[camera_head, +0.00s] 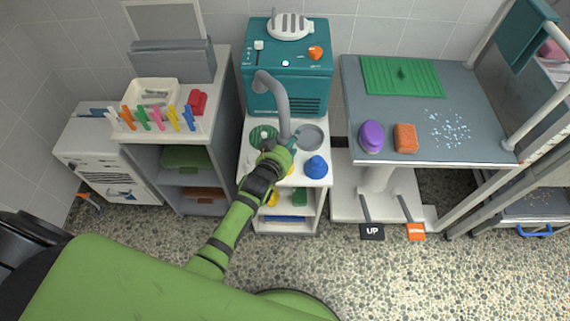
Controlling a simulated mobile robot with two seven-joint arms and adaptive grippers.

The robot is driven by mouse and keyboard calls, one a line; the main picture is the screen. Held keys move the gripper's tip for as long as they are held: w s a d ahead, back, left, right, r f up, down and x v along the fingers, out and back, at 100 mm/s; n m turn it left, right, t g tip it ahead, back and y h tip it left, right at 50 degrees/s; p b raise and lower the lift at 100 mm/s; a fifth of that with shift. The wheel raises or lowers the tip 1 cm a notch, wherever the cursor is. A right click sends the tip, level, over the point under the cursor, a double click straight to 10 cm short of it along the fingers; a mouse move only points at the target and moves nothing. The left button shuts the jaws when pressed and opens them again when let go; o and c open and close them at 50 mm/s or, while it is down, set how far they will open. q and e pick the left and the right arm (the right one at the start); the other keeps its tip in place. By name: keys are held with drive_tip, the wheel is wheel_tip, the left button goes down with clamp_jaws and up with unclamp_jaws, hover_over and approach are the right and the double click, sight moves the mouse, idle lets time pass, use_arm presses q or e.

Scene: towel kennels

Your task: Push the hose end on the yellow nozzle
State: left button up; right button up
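A thick grey hose (281,98) arches up from the teal machine and comes down over the white cart top. Its lower end meets my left gripper (291,145), whose fingers are mostly hidden by my own wrist. I cannot tell whether the fingers are closed on the hose or only beside it. A small yellow patch (290,172) shows just beside my wrist on the cart top; it may be part of the yellow nozzle, which is otherwise hidden. Whether the hose end touches it cannot be seen. My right gripper is not in view.
The white cart (321,180) also carries a blue cone-shaped piece (316,167), a round grey disc (310,137) and a green disc (262,133). The teal machine (289,75) stands behind. A grey table (431,108) is at right, a peg-topped shelf (221,105) at left.

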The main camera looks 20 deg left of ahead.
use_arm(q)
drive_tip(key=shift+f, duration=0.3)
idle(0.5)
